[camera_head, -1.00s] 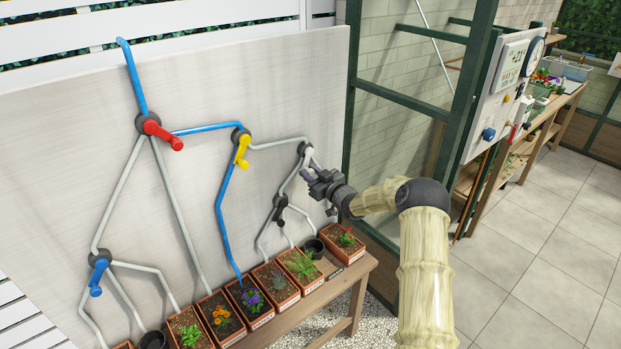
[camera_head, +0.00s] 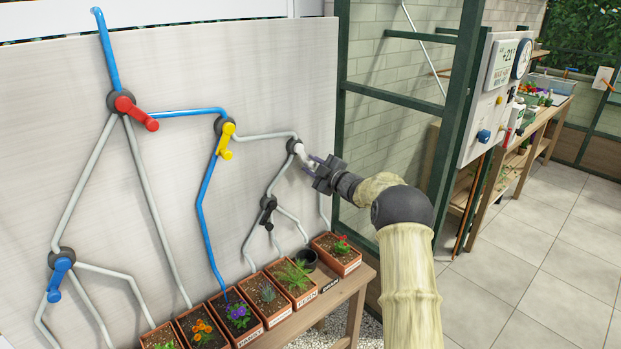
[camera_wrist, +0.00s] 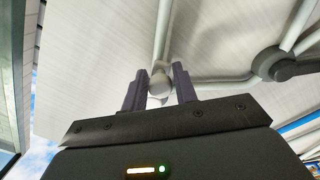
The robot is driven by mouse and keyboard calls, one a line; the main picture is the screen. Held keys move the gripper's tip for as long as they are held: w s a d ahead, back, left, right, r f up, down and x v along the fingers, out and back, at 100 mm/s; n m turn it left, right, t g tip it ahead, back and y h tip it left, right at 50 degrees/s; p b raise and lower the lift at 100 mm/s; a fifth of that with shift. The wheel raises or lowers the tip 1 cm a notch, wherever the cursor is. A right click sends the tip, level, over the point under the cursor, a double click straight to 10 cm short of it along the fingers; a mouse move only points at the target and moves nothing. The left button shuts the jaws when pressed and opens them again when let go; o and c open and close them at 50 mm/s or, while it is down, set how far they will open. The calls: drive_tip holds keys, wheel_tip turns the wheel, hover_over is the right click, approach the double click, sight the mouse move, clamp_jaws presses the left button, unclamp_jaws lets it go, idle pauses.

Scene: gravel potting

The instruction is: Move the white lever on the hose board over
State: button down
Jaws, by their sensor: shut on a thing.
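The white lever (camera_head: 306,157) sits on a dark round hub at the right of the hose board (camera_head: 270,80). It points down and to the right from its hub. My gripper (camera_head: 316,165) reaches it from the right and is shut on its free end. In the wrist view, the lever's rounded white end (camera_wrist: 160,85) shows between the two dark fingers of my gripper (camera_wrist: 159,90). The fingers partly hide the lever in the head view.
The board also carries a red lever (camera_head: 137,113), a yellow lever (camera_head: 226,142), a blue lever (camera_head: 58,280) and a black lever (camera_head: 268,210). Potted plants (camera_head: 238,314) line the wooden bench (camera_head: 345,290) below. A green frame post (camera_head: 457,100) stands right of the board.

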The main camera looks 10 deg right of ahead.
drive_tip(key=shift+w+n+b, duration=0.1)
drive_tip(key=shift+n+b, duration=0.45)
drive_tip(key=shift+n, duration=0.35)
drive_tip(key=c, duration=1.3)
unclamp_jaws()
drive_tip(key=shift+c, duration=0.2)
drive_tip(key=shift+o, duration=0.5)
drive_tip(key=shift+a, duration=0.15)
drive_tip(key=shift+d+r, duration=0.1)
drive_tip(key=shift+d, duration=0.1)
drive_tip(key=b+v, duration=0.2)
drive_tip(key=v, duration=1.5)
drive_tip(key=shift+s+d, duration=0.2)
drive_tip(key=shift+s, duration=0.05)
